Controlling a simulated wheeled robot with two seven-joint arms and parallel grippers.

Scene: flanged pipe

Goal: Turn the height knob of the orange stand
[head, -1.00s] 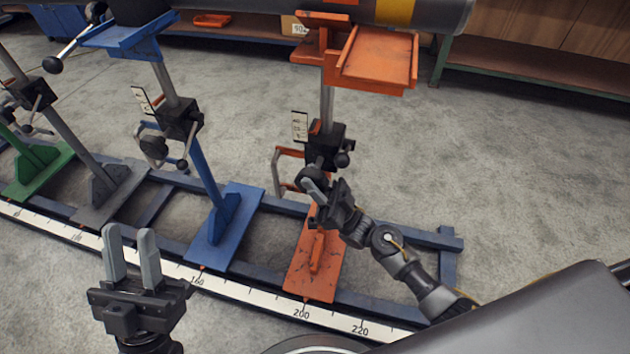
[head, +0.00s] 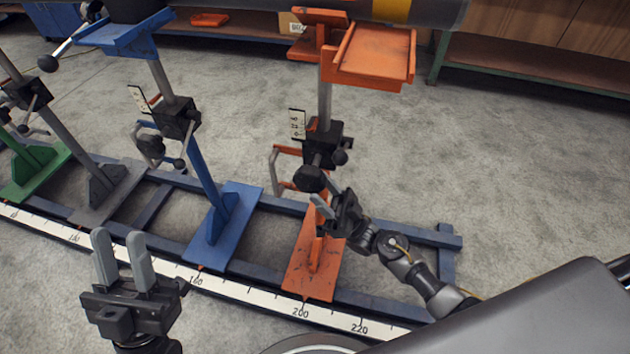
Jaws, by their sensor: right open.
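The orange stand (head: 312,262) rises from the rail, with an orange cradle (head: 372,52) on its grey post. A black clamp block (head: 324,142) sits on the post, with a round black knob (head: 311,179) at its lower front and a smaller black ball (head: 340,157) at its right. My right gripper (head: 325,197) is open just below and right of the round knob. I see no grip on the knob; whether a finger touches it I cannot tell. My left gripper (head: 122,258) is open and empty at the lower left, above the floor and scale.
A blue stand (head: 222,232), a grey stand (head: 104,188) and a green stand (head: 37,172) stand to the left on the same blue rail. A white scale (head: 250,296) runs along the front. A grey pipe (head: 300,8) lies across the top. Floor at the right is clear.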

